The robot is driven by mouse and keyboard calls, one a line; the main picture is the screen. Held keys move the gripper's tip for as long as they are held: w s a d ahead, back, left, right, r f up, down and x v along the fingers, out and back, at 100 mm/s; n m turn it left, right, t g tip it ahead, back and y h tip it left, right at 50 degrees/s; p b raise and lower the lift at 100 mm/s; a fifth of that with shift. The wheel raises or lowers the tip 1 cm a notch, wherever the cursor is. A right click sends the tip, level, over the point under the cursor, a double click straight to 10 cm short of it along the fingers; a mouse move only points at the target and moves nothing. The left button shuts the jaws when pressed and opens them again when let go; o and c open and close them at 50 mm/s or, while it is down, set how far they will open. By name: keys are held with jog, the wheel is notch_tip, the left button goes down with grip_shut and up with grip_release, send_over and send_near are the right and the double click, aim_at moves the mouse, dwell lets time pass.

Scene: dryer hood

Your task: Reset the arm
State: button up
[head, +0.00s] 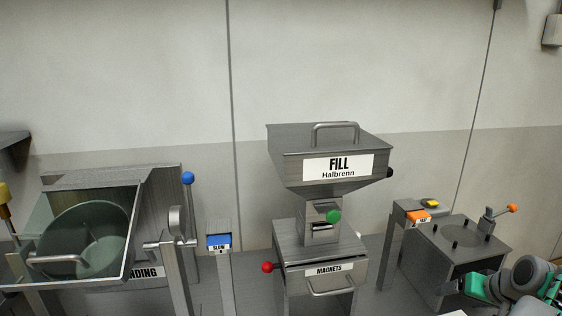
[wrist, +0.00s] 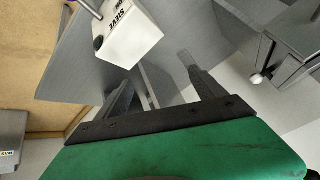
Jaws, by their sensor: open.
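My gripper (wrist: 158,78) shows in the wrist view with its two dark fingers spread apart. Nothing is held between them. The green body of my gripper fills the bottom of that view. In the head view, part of my green and grey arm (head: 515,283) is at the lower right corner, beside the grey box with the orange-knobbed lever. I cannot make out the fingers there.
In the wrist view, a white block labelled SIEVE (wrist: 128,38) lies beyond the fingers, on the upper left. A glass-fronted drum machine (head: 85,240) stands left.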

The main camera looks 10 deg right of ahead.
jog(key=s+a+f+m+g, duration=0.35)
jog(key=s+a+f, duration=0.2)
jog(key=s, duration=0.35)
jog(key=s+a+f+g, duration=0.2)
jog(key=s+a+g, duration=0.15)
jog(key=a, duration=0.65)
jog(key=w+a+r+n+t, duration=0.1)
jog(key=a+r+n, duration=0.1)
jog(key=a, duration=0.5)
jog(key=w+a+r+n+t, duration=0.1)
jog(key=a+n, duration=0.3)
jog(key=a, duration=0.4)
jog(key=w+a+r+n, duration=0.3)
jog(key=a, duration=0.5)
jog(key=shift+r+n+t+y, duration=0.2)
jog(key=shift+n+t+y, duration=0.1)
jog(key=shift+n+t, duration=0.1)
